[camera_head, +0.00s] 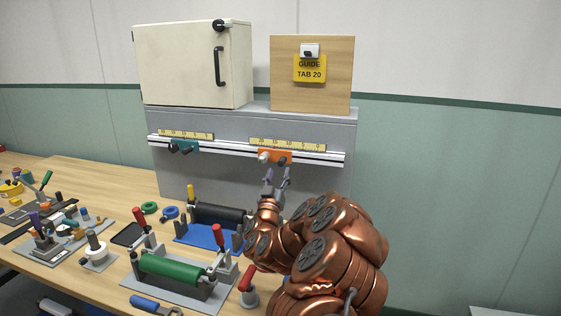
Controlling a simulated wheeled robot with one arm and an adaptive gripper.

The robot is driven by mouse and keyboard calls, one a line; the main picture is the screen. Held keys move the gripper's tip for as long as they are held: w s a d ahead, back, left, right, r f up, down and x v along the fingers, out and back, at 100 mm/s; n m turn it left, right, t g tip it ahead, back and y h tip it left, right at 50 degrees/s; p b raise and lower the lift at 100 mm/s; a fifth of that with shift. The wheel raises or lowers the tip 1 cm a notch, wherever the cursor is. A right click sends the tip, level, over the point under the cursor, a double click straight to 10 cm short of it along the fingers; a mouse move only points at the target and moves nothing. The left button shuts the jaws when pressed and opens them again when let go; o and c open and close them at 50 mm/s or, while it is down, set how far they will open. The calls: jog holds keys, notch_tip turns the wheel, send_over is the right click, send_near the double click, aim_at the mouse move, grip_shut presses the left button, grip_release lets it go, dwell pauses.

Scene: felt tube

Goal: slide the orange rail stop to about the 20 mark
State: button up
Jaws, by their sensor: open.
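The orange rail stop (275,156) sits on the right part of the silver rail (225,148), with a pale knob on its left side and a dark pin to the right. A yellow scale (287,145) runs just above it, but its numbers are too small to read surely. My gripper (276,174) is open and empty, just below the orange stop with its fingertips pointing up. I cannot tell from this view how far it is from the stop in depth. A yellow sign (309,68) above reads "GUIDE TAB 20".
A teal stop (184,146) sits on the rail's left part under another yellow scale (186,134). A white cabinet (190,65) and a wooden board (338,75) stand above. The wooden bench (70,175) below holds a green roller (172,270), a black roller and several tools.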

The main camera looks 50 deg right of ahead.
aim_at(281, 166)
jog(key=shift+w+d+r, duration=0.2)
jog(key=shift+d+r, duration=0.15)
jog(key=shift+d, duration=0.15)
jog(key=shift+p+x, duration=0.95)
jog(key=shift+x, duration=1.65)
jog(key=shift+w+f, duration=0.1)
jog(key=shift+f, duration=0.05)
grip_shut()
